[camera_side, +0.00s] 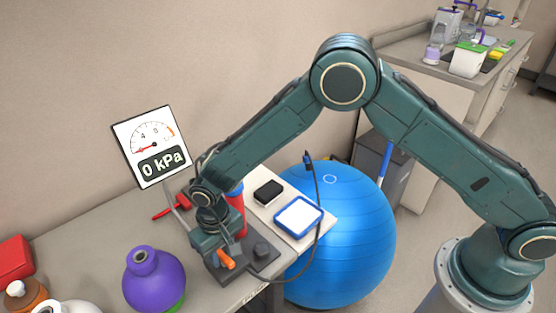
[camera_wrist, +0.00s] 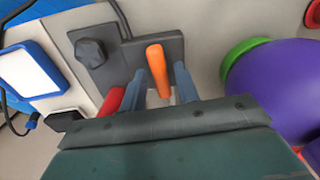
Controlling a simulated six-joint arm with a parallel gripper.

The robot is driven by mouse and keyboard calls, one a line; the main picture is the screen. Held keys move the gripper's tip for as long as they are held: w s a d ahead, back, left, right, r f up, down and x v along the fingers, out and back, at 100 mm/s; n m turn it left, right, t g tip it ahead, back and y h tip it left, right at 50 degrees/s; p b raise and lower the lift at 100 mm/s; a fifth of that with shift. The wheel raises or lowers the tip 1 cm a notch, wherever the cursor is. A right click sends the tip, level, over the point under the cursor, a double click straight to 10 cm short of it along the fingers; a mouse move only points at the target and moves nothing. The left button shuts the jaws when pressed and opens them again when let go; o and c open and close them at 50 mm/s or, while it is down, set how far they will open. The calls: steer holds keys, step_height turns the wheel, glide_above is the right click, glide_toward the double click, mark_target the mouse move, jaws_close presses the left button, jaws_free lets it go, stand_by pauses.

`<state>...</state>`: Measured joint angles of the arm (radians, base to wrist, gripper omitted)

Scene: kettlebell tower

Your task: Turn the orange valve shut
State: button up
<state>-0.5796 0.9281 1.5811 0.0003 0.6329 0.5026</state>
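The orange valve handle (camera_side: 226,259) stands on a dark grey base plate (camera_side: 232,276) near the table's front edge. In the wrist view, the handle (camera_wrist: 156,62) points away from the gripper, with its far end beyond the fingertips. My gripper (camera_side: 214,245) is right at the valve, pointing down. In the wrist view, its two blue-grey fingers (camera_wrist: 161,76) stand apart, one on each side of the handle, with gaps visible. Whether either finger touches the handle lower down is hidden. A gauge panel (camera_side: 151,147) behind reads 0 kPa.
A dark knob (camera_side: 262,249) sits beside the valve. A red cylinder (camera_side: 237,213) stands close behind my gripper. A purple kettlebell (camera_side: 153,281) is to the left. A blue-framed tablet (camera_side: 298,215), a black box (camera_side: 268,191) and a large blue ball (camera_side: 350,240) are to the right.

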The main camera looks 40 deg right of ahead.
mark_target(223, 254)
steer(key=shift+r, duration=2.95)
steer(key=shift+r, duration=0.1)
step_height(223, 254, up, 14)
steer(key=shift+d, duration=0.1)
